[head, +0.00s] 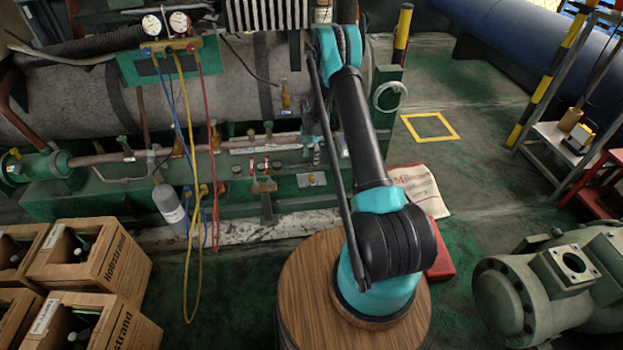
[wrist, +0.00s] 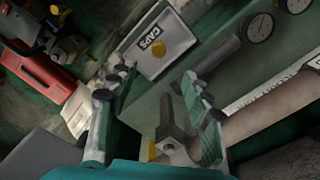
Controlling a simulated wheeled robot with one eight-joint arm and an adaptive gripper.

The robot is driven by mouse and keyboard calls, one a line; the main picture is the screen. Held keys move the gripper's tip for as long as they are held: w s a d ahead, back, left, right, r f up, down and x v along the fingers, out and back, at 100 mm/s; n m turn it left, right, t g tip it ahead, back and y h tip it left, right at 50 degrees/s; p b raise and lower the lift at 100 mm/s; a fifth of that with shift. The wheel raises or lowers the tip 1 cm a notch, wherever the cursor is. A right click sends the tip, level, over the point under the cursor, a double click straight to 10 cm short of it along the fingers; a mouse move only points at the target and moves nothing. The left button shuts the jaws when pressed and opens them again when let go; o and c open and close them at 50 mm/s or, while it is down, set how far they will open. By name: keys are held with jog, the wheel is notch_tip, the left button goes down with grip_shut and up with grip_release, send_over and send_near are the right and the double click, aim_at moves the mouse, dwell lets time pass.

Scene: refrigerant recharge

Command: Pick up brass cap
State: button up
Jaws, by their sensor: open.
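A small yellow, brass-coloured round piece (wrist: 157,53) sits on a grey tray marked CAPS (wrist: 170,66) in the wrist view, beyond my fingertips. In the head view the grey tray (head: 318,182) lies on the green frame below my wrist. My gripper (wrist: 155,85) is open, its two fingers spread apart. Nothing is held. A grey hex-headed fitting (wrist: 172,128) shows between the fingers, nearer the camera than the tray. A yellow bit (wrist: 152,150) shows partly hidden beside it; I cannot tell what it is. In the head view my gripper (head: 312,155) is small and partly unclear.
A pipe (wrist: 265,112) and two gauges (wrist: 275,14) show at the right of the wrist view. Manifold gauges (head: 166,22) with coloured hoses hang at the left in the head view. A grey cylinder (head: 169,205) stands in front of the frame.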

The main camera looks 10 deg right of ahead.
aim_at(311, 176)
notch_tip(311, 176, down, 11)
jog(key=shift+s+f, duration=0.1)
jog(key=shift+f, duration=0.05)
dwell(0.4)
grip_shut()
dwell(0.3)
